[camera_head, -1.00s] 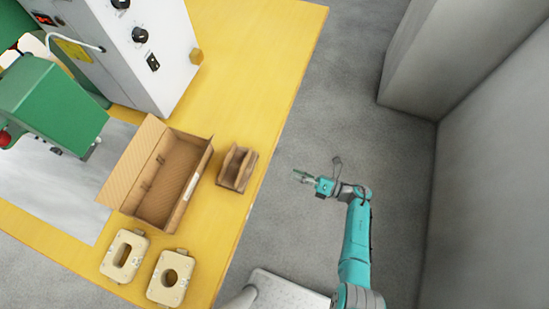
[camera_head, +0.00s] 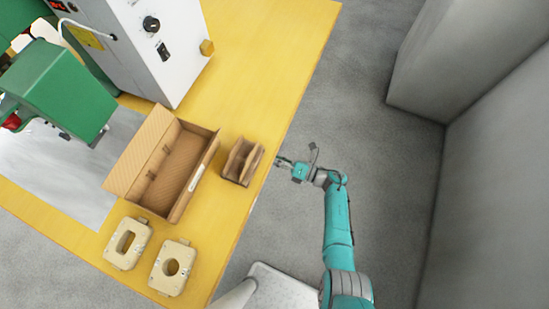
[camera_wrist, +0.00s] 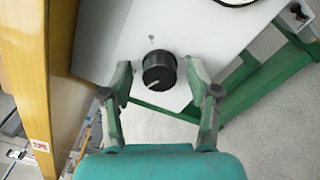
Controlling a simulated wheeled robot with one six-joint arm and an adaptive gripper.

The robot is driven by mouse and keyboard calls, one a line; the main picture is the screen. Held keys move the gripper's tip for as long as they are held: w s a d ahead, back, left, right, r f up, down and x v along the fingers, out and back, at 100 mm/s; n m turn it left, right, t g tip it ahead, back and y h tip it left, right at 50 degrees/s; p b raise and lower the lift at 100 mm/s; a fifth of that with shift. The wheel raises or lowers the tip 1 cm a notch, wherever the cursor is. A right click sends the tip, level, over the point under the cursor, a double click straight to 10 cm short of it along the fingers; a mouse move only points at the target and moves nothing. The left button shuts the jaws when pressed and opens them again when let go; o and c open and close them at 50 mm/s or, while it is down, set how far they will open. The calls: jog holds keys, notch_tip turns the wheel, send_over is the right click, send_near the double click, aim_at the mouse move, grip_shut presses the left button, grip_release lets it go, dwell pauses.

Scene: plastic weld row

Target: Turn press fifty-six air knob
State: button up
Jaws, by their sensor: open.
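A round black knob (camera_wrist: 159,72) with a pale pointer line sits on a white panel (camera_wrist: 115,35) in the wrist view. The pointer line slants to the knob's lower left. My gripper (camera_wrist: 158,68) is open, one finger on each side of the knob, with visible gaps; how far the fingertips are from the panel I cannot tell. In the head view my gripper (camera_head: 284,162) is beside the yellow table's right edge, and this knob is not seen there. That view shows another black knob (camera_head: 151,24) on a grey-white control box (camera_head: 135,45).
The yellow table (camera_head: 260,75) holds an open cardboard box (camera_head: 185,160), a small cardboard holder (camera_head: 242,161), two beige fixtures (camera_head: 127,243) (camera_head: 171,267) and a green press (camera_head: 60,90). Green frame bars (camera_wrist: 250,72) run right of the knob.

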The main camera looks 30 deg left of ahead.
jog(key=shift+a, duration=0.1)
jog(key=c, duration=1.2)
jog(key=shift+o, duration=0.2)
jog(key=shift+m, duration=7.3)
